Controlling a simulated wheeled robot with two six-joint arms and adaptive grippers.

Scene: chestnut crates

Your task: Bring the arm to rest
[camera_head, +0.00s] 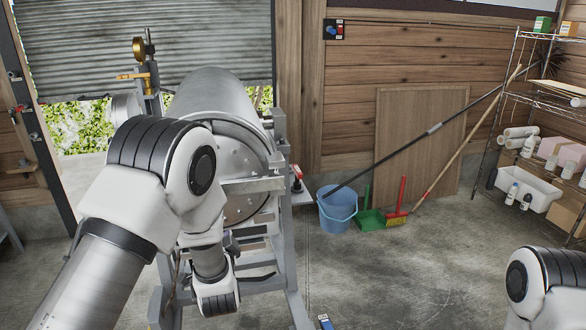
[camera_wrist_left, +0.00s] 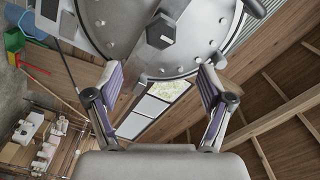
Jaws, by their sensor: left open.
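My left arm (camera_head: 150,190) reaches from the lower left of the head view, bent in front of a large metal drum (camera_head: 215,95) on a grey stand. Its wrist (camera_head: 215,285) hangs low by the stand; I cannot make out the fingers clearly there. In the left wrist view my left gripper (camera_wrist_left: 158,82) is open, its two fingers wide apart with nothing between them. The drum's round bolted end plate (camera_wrist_left: 160,25) lies beyond the fingertips; I cannot tell the exact gap. Only a link of my right arm (camera_head: 545,285) shows at the lower right; its gripper is out of view.
A blue bucket (camera_head: 337,212), a green dustpan (camera_head: 370,221) and a red-handled brush (camera_head: 398,214) stand right of the drum. A wire shelf (camera_head: 505,95) is at the far right. The concrete floor (camera_head: 430,270) in the middle right is clear.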

